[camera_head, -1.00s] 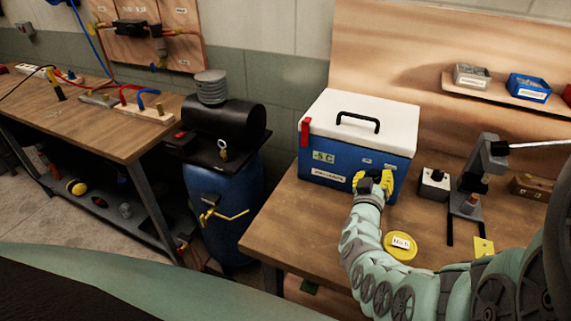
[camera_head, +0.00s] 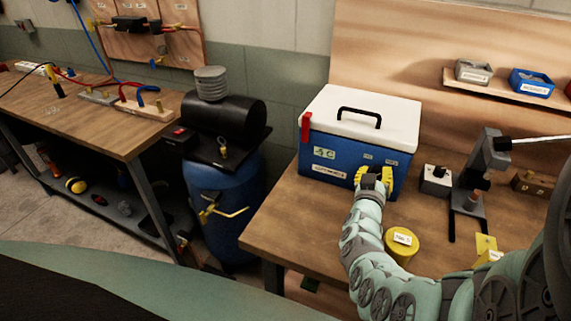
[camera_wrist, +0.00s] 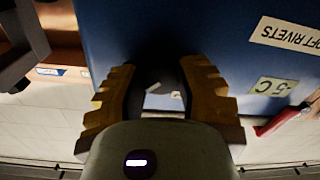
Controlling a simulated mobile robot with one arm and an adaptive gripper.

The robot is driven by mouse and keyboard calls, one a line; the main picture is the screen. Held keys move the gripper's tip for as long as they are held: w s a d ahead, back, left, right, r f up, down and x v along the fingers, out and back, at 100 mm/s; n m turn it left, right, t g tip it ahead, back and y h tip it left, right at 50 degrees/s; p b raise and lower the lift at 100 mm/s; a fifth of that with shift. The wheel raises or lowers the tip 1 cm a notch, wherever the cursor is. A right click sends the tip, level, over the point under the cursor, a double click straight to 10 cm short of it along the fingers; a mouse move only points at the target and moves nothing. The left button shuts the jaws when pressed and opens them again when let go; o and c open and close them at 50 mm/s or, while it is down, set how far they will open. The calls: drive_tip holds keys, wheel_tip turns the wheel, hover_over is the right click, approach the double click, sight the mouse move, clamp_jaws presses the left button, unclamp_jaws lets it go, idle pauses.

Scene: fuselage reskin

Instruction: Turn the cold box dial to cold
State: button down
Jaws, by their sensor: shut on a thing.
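The cold box (camera_head: 345,157) is blue with a white lid and black handle, and stands on the wooden bench. Its front has a "-5 C" label (camera_head: 324,153), also visible in the wrist view (camera_wrist: 274,87), and a rivets label (camera_wrist: 285,33). My gripper (camera_head: 374,174) is at the lower right of the box front, its yellow fingers shut on the dial. In the wrist view the fingers (camera_wrist: 161,90) stand either side of a dark dial (camera_wrist: 160,76) with a pale patch below it. The dial is mostly hidden, and I cannot read its setting.
A yellow tin (camera_head: 401,247) stands on the bench in front, close to my forearm. A small switch box (camera_head: 436,182) and a grey press stand (camera_head: 480,175) are to the right. A blue drum (camera_head: 222,205) stands left of the bench.

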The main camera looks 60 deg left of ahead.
drive_tip(key=c, duration=0.6)
unclamp_jaws()
drive_tip(key=shift+s+d, duration=0.3)
drive_tip(key=shift+s, duration=0.35)
drive_tip(key=v, duration=1)
drive_tip(key=shift+s+d, duration=0.15)
drive_tip(key=shift+s, duration=0.05)
